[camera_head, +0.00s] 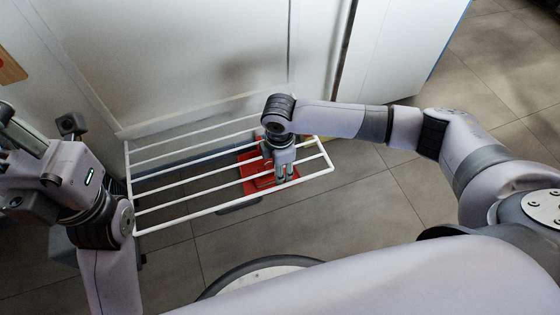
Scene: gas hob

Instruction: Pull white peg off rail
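A white wire rack (180,208) with several parallel rails juts out from the pale wall, above the floor. My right gripper (285,177) points down at the right part of the rack, with its fingertips at the level of the rails. The fingers look close together, but whether they hold anything is too small to tell. I cannot make out the white peg; it may be hidden by the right gripper or blend with the white rails. My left gripper (18,135) is at the far left edge, away from the rails, partly cut off by the picture.
A red object (250,160) lies below the rack, under my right gripper. A dark grey thing (238,204) shows beneath the front rail. Grey floor tiles (350,210) are bare to the right of the rack. A white panel (390,50) stands behind.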

